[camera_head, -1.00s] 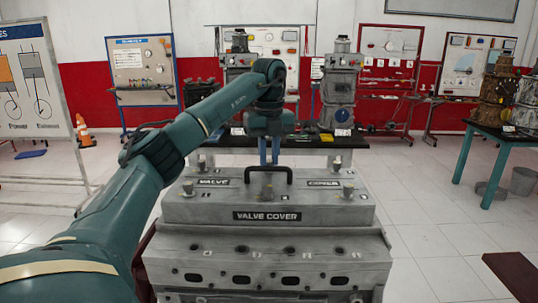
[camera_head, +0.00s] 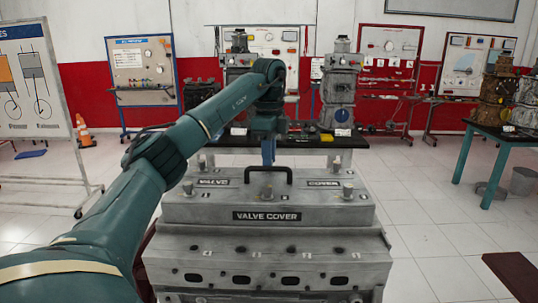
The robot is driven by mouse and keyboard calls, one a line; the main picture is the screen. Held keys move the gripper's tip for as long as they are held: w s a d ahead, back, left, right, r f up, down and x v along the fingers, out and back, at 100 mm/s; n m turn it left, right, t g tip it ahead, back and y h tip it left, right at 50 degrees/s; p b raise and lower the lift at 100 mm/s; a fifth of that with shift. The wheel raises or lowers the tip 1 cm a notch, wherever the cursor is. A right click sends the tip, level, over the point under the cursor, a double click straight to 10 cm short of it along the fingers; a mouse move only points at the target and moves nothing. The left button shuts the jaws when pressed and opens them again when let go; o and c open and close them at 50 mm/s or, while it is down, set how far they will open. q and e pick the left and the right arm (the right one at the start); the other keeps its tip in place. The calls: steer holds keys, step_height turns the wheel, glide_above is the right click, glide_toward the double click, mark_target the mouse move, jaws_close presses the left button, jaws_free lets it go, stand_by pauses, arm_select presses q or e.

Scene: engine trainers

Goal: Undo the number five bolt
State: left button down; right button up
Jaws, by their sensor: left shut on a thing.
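The grey valve cover (camera_head: 223,205) sits on the engine block (camera_head: 210,262), with a black handle (camera_head: 268,171) on top. Bolts stand upright at the front left (camera_head: 187,189), front middle (camera_head: 267,192) and front right (camera_head: 347,191). More show at the back left (camera_head: 201,163) and back right (camera_head: 330,163). My left gripper (camera_head: 268,160) points down behind the handle, at the back middle of the cover. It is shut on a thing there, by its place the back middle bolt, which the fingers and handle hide. The bolt numbers are too small to read. My right gripper is not in view.
A black-topped bench (camera_head: 345,141) with engine parts stands behind the cover. A teal table (camera_head: 492,140) with more engines is at the right. A white board (camera_head: 38,85) stands at the left.

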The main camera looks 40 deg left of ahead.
arm_select(q)
steer(key=shift+r+n, duration=0.1)
steer(key=shift+n, duration=0.9)
steer(key=c, duration=1.3)
jaws_free()
steer(key=shift+c, duration=0.2)
step_height(320, 180, up, 13)
